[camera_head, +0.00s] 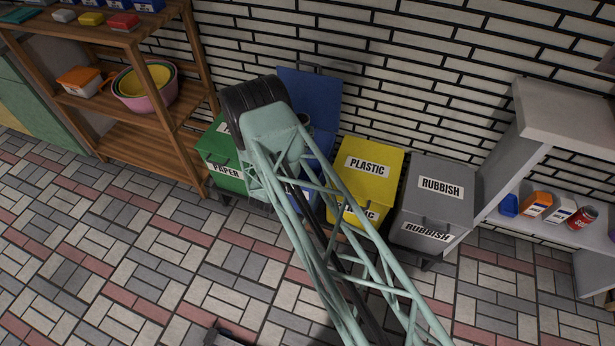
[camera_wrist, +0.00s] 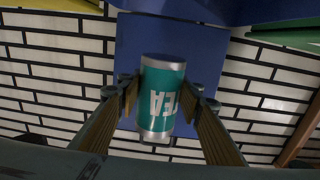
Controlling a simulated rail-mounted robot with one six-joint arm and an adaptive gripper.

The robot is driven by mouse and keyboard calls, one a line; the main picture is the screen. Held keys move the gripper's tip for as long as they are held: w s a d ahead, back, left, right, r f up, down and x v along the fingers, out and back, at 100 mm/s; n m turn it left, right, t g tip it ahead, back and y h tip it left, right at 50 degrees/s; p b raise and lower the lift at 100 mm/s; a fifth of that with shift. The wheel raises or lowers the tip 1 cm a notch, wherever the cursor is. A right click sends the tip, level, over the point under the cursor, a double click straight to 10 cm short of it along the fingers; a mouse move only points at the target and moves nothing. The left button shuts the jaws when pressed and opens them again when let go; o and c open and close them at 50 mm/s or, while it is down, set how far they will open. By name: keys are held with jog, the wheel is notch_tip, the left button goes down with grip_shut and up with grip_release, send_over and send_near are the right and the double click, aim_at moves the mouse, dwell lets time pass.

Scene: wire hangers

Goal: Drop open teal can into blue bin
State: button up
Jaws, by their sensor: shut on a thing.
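The teal can (camera_wrist: 160,110) has silver ends and white letters that read TEA upside down in the wrist view. My gripper (camera_wrist: 160,90) is shut on it, with one finger on each side. Behind the can is the raised blue lid of the blue bin (camera_head: 320,95), which stands open against the wall in the head view. The blue bin's edge also shows at the top of the wrist view (camera_wrist: 235,8). In the head view my arm covers most of the blue bin's body and hides my gripper and the can.
A green PAPER bin (camera_head: 222,158) stands left of the blue bin. A yellow PLASTIC bin (camera_head: 370,170) and a grey RUBBISH bin (camera_head: 435,190) stand to its right, lids shut. A wooden shelf (camera_head: 150,140) is at left, a white shelf (camera_head: 540,225) at right.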

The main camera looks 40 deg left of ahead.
jog(key=shift+f, duration=0.15)
jog(key=shift+f, duration=0.1)
dwell(0.4)
jog(key=shift+f+b, duration=1.25)
jog(key=shift+f, duration=1.65)
jog(key=o, duration=0.9)
jog(key=shift+o, duration=0.2)
jog(key=shift+s, duration=0.1)
jog(key=v, duration=1.2)
jog(key=shift+r, duration=0.1)
